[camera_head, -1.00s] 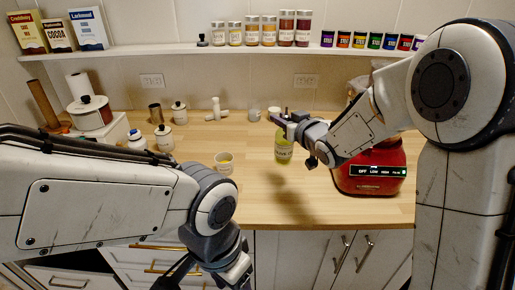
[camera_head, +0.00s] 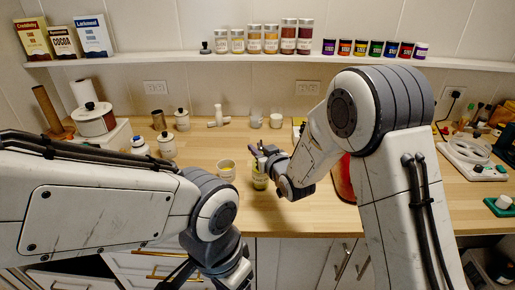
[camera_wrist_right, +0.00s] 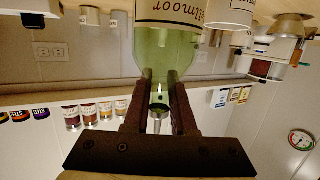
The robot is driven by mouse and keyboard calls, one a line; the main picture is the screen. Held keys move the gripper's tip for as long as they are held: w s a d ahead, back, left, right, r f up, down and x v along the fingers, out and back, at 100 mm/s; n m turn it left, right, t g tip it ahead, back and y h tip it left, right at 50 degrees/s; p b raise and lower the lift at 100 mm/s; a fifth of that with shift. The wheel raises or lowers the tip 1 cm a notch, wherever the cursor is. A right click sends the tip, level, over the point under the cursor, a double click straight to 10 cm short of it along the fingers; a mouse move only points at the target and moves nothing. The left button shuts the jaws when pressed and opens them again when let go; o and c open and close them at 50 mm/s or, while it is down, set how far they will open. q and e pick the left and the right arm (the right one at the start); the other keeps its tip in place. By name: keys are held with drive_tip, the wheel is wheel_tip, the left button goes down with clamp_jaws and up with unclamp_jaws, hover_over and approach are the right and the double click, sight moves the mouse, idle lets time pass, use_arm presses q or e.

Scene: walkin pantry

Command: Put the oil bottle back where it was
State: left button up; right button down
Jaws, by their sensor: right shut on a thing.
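The green oil bottle (camera_head: 260,182) with a pale label is above or on the wooden counter, just right of a small white cup (camera_head: 226,173). I cannot tell whether its base touches the wood. My right gripper (camera_head: 264,153) is shut on the bottle's neck. In the right wrist view, which is upside down, the two dark fingers (camera_wrist_right: 160,95) pinch the neck of the bottle (camera_wrist_right: 168,45). My left arm crosses the lower left of the head view; its gripper (camera_head: 228,275) is low at the front, with its jaws not clearly seen.
A red appliance (camera_head: 343,180) is partly hidden behind my right arm. White canisters (camera_head: 166,145) stand at the left and mugs (camera_head: 276,120) at the back. A shelf (camera_head: 180,54) with jars runs along the wall. Front-middle counter (camera_head: 290,218) is clear.

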drive_tip(key=shift+f, duration=0.1)
drive_tip(key=c, duration=0.7)
unclamp_jaws()
drive_tip(key=shift+c, duration=0.2)
